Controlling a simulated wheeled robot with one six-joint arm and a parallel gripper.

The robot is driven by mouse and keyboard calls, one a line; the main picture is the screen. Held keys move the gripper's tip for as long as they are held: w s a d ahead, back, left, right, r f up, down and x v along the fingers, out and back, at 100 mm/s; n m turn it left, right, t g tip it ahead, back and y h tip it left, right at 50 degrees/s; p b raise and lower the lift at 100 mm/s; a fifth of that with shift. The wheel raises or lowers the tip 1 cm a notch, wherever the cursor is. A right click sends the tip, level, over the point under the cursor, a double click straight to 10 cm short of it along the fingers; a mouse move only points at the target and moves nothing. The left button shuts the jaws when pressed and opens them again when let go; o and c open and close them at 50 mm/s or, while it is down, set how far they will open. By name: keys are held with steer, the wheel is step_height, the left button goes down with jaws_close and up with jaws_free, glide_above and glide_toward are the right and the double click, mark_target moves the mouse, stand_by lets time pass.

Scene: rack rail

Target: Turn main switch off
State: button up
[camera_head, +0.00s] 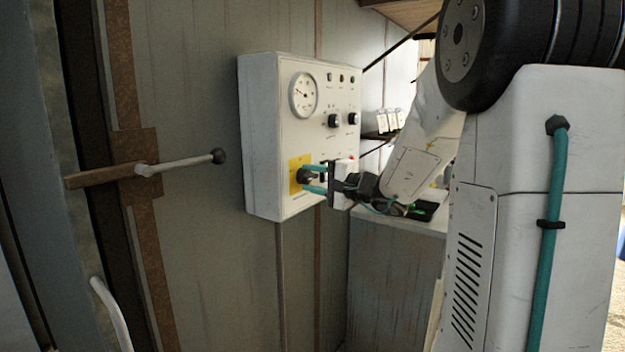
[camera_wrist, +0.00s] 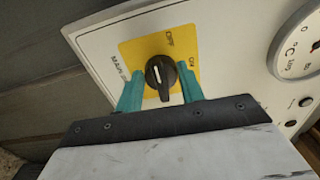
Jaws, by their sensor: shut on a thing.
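The main switch (camera_head: 304,175) is a black rotary knob on a yellow plate (camera_head: 295,188), low on the front of a white wall box (camera_head: 262,150). In the wrist view the knob (camera_wrist: 161,78) carries a white line; the words OFF, ON and MAIN stand around it on the yellow plate (camera_wrist: 140,50). The line does not clearly meet either the OFF or the ON word. My gripper (camera_head: 315,178) reaches the box from the right. Its teal fingers, also in the wrist view (camera_wrist: 160,72), are shut on the knob, one on each side.
The box also bears a round dial (camera_head: 303,95), two smaller black knobs (camera_head: 334,121) and small lamps or buttons above. A lever with a dark ball end (camera_head: 218,156) sticks out from the wall at left. A cabinet (camera_head: 385,285) stands below right of the box.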

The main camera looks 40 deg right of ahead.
steer(key=shift+f+n, duration=0.1)
steer(key=shift+n, duration=0.2)
steer(key=o, duration=1)
steer(key=shift+s, duration=0.1)
steer(key=v, duration=0.7)
steer(key=shift+s+d, duration=0.15)
steer(key=shift+s, duration=0.2)
